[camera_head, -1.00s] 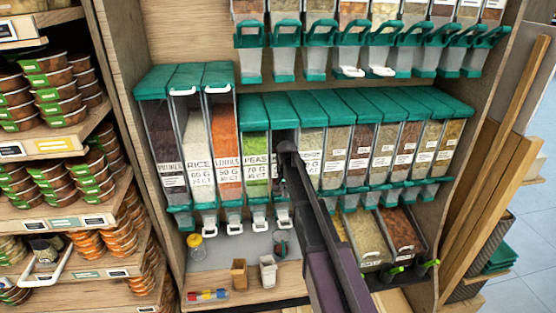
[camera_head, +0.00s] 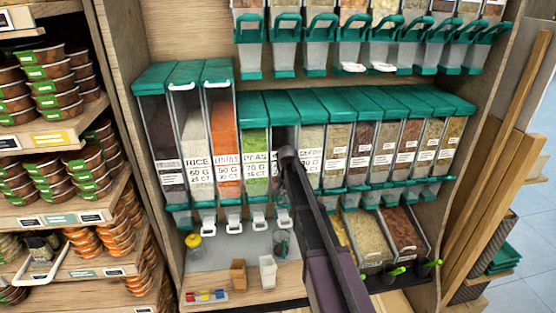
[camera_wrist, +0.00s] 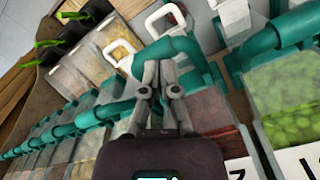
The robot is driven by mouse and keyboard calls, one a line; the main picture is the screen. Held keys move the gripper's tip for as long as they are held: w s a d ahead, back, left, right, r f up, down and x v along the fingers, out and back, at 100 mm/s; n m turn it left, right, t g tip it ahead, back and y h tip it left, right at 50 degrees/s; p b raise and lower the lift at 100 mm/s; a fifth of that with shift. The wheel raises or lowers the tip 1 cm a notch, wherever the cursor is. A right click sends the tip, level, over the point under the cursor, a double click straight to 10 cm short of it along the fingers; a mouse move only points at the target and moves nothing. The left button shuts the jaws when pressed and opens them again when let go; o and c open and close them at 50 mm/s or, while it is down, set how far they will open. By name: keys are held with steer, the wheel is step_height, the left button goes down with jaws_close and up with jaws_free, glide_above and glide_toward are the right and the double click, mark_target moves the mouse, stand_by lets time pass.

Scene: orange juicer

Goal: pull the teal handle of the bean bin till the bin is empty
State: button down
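The bean bin (camera_head: 278,143) is the dark-filled clear bin just right of the peas bin; my arm hides most of its front. In the wrist view its brownish-red contents (camera_wrist: 213,138) show beside the bright green peas. A teal handle (camera_wrist: 182,46) arches across the middle of the wrist view. My gripper (camera_wrist: 159,69) has its two fingers close together, with the tips at or just in front of this handle. Whether they clasp it is unclear. In the head view the fingers are hidden behind my arm. A small cup (camera_head: 281,243) stands below the bin.
The peas bin (camera_head: 256,150) adjoins on the left and more clear bins with teal lids extend right. White loops (camera_head: 259,226) hang below the bins. Small containers (camera_head: 267,271) stand on the ledge. Open trays (camera_head: 403,238) lie lower right. A tub shelf (camera_head: 60,130) stands left.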

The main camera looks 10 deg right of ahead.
steer(key=shift+s+f+b, duration=0.2)
steer(key=shift+f+b, duration=0.8)
steer(key=shift+f, duration=0.15)
steer(key=shift+r, duration=0.15)
step_height(320, 180, up, 7)
steer(key=w+p, duration=0.1)
steer(key=p, duration=0.6)
steer(key=shift+p, duration=0.3)
steer(key=shift+w+r, duration=0.1)
stand_by(0.9)
steer(key=s+r+p, duration=0.4)
steer(key=r+p, duration=0.1)
stand_by(0.7)
steer(key=shift+f, duration=0.1)
